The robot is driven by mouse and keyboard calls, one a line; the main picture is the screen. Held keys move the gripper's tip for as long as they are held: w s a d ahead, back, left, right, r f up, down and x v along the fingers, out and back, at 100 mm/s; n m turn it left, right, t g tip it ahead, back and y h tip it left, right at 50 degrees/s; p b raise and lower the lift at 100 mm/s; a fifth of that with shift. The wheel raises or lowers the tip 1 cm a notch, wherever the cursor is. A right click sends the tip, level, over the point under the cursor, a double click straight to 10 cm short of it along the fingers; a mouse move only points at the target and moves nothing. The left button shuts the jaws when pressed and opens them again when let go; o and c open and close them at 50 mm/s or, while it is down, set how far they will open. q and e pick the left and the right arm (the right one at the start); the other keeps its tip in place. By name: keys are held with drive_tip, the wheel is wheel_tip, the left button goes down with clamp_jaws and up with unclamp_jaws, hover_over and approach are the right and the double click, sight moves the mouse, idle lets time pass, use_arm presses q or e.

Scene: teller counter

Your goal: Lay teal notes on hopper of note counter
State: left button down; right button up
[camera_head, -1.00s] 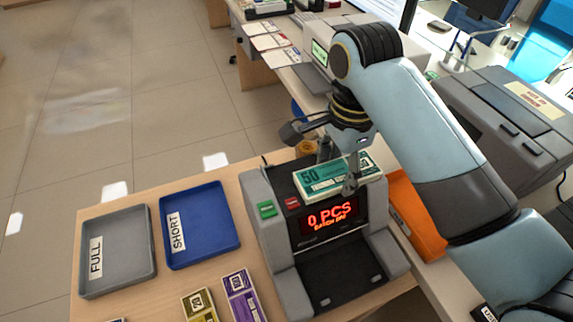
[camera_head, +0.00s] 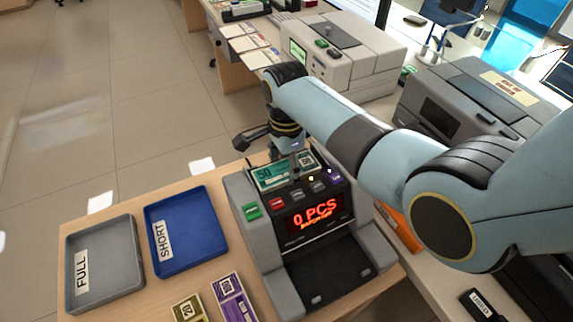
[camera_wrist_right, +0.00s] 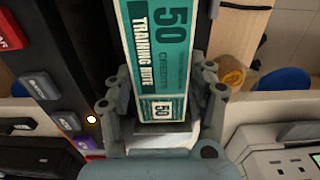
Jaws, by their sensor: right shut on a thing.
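The teal notes (camera_head: 270,177), a banded bundle marked 50, lie over the top rear of the note counter (camera_head: 253,235), at its hopper. The right wrist view shows the teal notes (camera_wrist_right: 158,50) between the two fingers of my right gripper (camera_wrist_right: 163,105). I cannot tell whether the bundle rests on the hopper or hangs just above it. The counter's red display reads 0 PCS. My left gripper is not in view.
A grey FULL tray (camera_head: 128,285) and a blue SHORT tray (camera_head: 220,245) stand on the left of the counter. Olive notes (camera_head: 188,309) and purple notes (camera_head: 232,300) lie at the front. Grey machines stand behind on the right. An orange item (camera_head: 397,222) is partly hidden by my arm.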

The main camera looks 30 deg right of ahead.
sight(287, 169)
drive_tip(key=shift+f, duration=0.1)
drive_tip(key=o, duration=1.2)
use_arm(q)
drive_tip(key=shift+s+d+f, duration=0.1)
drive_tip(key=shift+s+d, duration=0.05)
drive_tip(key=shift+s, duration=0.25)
use_arm(e)
drive_tip(key=shift+r, duration=0.5)
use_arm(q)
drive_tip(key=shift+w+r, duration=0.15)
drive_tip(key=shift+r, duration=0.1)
use_arm(e)
wheel_tip(287, 169, up, 11)
drive_tip(key=shift+r, duration=0.2)
